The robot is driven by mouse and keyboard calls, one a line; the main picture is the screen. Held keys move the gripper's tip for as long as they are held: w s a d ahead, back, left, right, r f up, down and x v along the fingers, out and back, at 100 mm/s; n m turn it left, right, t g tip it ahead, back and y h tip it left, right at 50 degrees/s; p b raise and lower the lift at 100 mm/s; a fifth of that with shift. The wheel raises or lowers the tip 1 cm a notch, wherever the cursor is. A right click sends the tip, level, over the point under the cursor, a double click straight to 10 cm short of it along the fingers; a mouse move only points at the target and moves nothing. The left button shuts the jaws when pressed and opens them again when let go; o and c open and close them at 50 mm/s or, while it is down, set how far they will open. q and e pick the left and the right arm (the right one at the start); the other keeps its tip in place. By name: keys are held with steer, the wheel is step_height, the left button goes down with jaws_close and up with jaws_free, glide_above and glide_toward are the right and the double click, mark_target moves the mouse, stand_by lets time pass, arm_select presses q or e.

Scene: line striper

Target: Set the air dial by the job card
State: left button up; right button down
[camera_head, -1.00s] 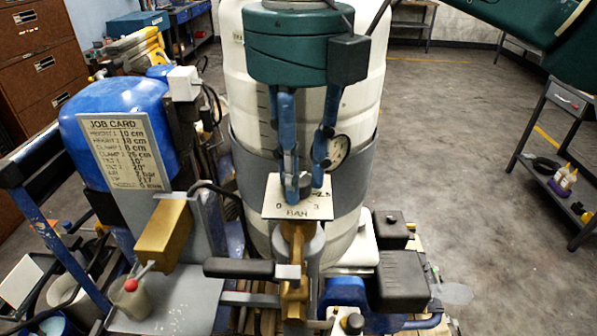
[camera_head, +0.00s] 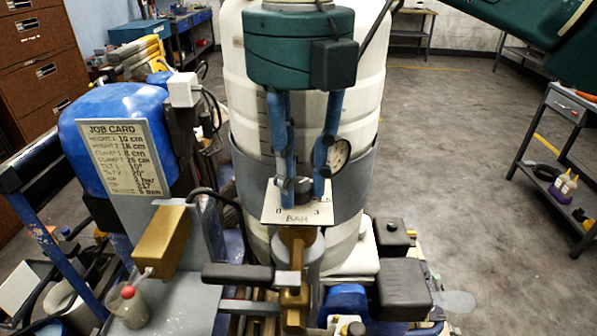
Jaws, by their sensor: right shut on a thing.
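The air dial's white plate (camera_head: 270,214), lettered BAR, stands in front of the large white tank. Its dark knob (camera_head: 302,186) sits between the two blue fingers of my right gripper (camera_head: 303,190), which are shut on it. The fingers hide part of the scale, so I cannot read the setting. The job card (camera_head: 125,158) stands at the left with handwritten lines; its air line is too small to read surely. A round pressure gauge (camera_head: 338,155) shows partly behind the right finger. My left gripper is not in view.
The white tank (camera_head: 245,100) with a grey band stands right behind the dial. A brass block (camera_head: 162,243) and a black handle (camera_head: 238,274) are in front and to the left. Black boxes (camera_head: 402,285) are at the right. Open floor lies further right.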

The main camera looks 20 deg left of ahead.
mark_target(298, 183)
steer(key=c, duration=1.4)
jaws_free()
steer(key=shift+r, duration=0.15)
step_height(298, 183, up, 7)
steer(key=shift+r, duration=0.2)
